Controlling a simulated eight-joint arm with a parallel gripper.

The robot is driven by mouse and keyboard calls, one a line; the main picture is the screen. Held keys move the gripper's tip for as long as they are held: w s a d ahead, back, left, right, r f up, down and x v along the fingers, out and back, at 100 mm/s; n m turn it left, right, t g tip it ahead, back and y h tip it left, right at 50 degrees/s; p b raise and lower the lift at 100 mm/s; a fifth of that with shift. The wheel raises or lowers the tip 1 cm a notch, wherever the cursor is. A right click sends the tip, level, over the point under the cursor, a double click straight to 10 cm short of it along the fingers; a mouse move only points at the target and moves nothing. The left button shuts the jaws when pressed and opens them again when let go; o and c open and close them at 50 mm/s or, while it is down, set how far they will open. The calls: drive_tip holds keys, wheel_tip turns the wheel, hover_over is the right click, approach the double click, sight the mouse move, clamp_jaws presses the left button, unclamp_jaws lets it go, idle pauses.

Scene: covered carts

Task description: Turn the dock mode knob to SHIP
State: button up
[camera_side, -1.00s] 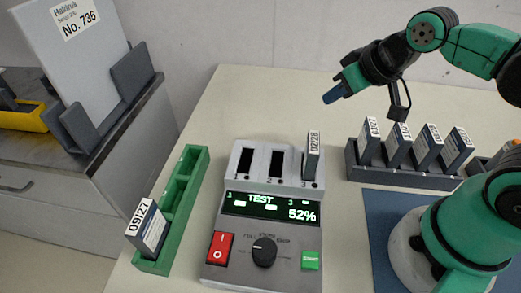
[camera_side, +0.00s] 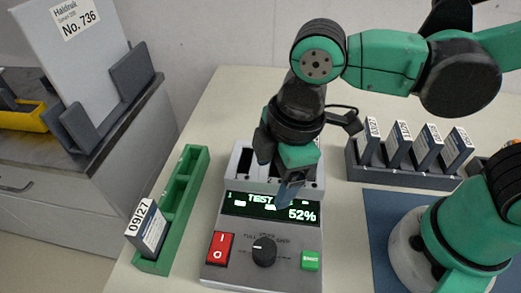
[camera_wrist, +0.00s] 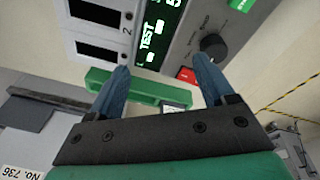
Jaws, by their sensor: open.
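The mode knob (camera_side: 264,250) is a black round dial low on the grey dock (camera_side: 215,250), with small labels arced around it. Its pointer is too small to read surely. The dock's screen (camera_side: 240,203) shows TEST and 52% in green. In the wrist view the knob (camera_wrist: 213,46) lies up and right of the fingers. My gripper (camera_side: 287,192) is open and empty, pointing down above the screen and slots, behind the knob and apart from it. In the wrist view its two blue fingers (camera_wrist: 163,75) stand spread. The arm hides part of the dock's slots.
A red switch (camera_side: 219,247) and a green button (camera_side: 310,260) flank the knob. A green tray (camera_side: 180,195) holding a battery marked 09/27 (camera_side: 146,228) stands left. A dark rack (camera_side: 405,176) of several batteries stands right. The dock's front is unobstructed.

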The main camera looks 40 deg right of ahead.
sight(266, 248)
drive_tip(key=s+a+n, duration=0.1)
drive_tip(key=s+a+f+n+g, duration=0.1)
drive_tip(key=s+a+n, duration=0.1)
drive_tip(key=s+a+n+h, duration=0.1)
drive_tip(key=n, duration=0.1)
drive_tip(key=shift+s+a+f+g, duration=0.25)
drive_tip(key=shift+a+g, duration=0.05)
drive_tip(key=shift+a, duration=0.1)
drive_tip(key=shift+s+a+f+n, duration=0.1)
drive_tip(key=shift+s+f+n, duration=0.1)
drive_tip(key=shift+n, duration=0.2)
drive_tip(key=shift+w+f, duration=0.1)
drive_tip(key=shift+f, duration=2.5)
clamp_jaws()
